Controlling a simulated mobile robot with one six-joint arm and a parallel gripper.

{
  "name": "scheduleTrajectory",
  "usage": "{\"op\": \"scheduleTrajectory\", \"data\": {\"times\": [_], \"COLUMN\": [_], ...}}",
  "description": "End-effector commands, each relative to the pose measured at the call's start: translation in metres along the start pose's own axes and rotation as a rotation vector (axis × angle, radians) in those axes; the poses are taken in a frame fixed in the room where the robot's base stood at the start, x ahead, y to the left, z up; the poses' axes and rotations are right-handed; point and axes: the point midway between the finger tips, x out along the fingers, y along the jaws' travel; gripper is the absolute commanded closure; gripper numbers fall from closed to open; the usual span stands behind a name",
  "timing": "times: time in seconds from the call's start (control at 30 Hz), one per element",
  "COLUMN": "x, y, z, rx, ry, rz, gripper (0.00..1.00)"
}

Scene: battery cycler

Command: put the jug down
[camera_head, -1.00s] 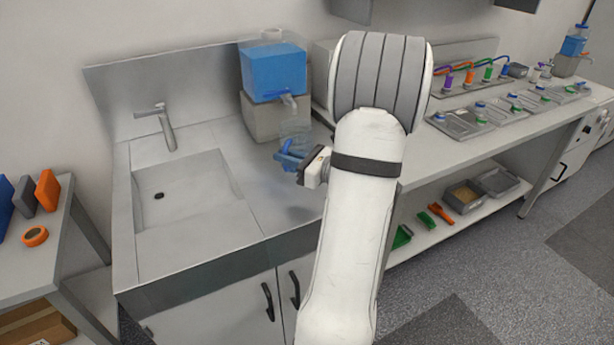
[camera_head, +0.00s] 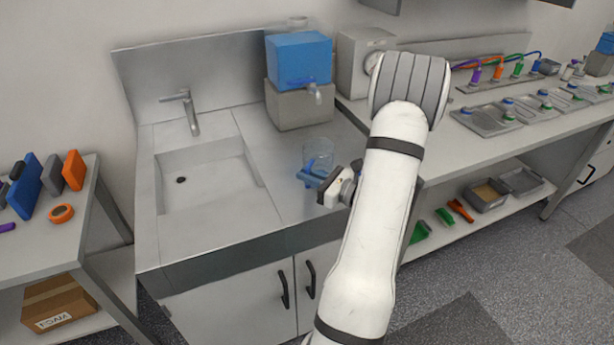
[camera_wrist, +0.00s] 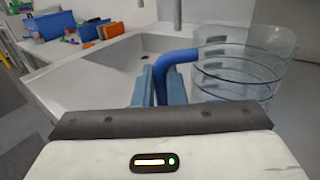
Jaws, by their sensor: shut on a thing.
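The clear jug (camera_head: 318,154) has a blue handle and is upright over the steel counter (camera_head: 290,205), right of the sink. I cannot tell whether its base touches the counter. My gripper (camera_head: 310,178) is shut on the handle. In the wrist view, the jug (camera_wrist: 245,70) is at the right, its blue handle (camera_wrist: 174,64) between the two blue fingers of my gripper (camera_wrist: 160,88). Ring lines show on its clear wall. I cannot make out water in it.
A blue tank (camera_head: 300,60) with a tap stands on a grey block (camera_head: 298,107) behind the jug. The sink (camera_head: 205,178) with its faucet (camera_head: 188,110) is to the left. The counter around the jug is bare. A bench with trays (camera_head: 487,121) is at the right.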

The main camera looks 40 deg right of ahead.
Motion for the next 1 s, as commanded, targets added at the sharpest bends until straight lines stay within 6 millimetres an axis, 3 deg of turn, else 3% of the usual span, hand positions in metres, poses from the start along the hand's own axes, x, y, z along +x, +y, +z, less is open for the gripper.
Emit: {"op": "scheduleTrajectory", "data": {"times": [0.23, 0.27, 0.5, 0.83, 1.0], "x": [0.000, 0.000, 0.001, 0.001, -0.024], "y": [0.000, 0.000, 0.001, 0.001, 0.000], "z": [-0.005, -0.004, -0.003, 0.002, -0.002], "rx": [0.000, 0.000, 0.001, 0.000, 0.001], "ry": [0.000, 0.000, 0.000, 0.000, 0.001], "rz": [0.001, 0.001, 0.001, 0.002, -0.004], "gripper": [1.00, 0.87, 0.68, 0.67, 0.67]}}
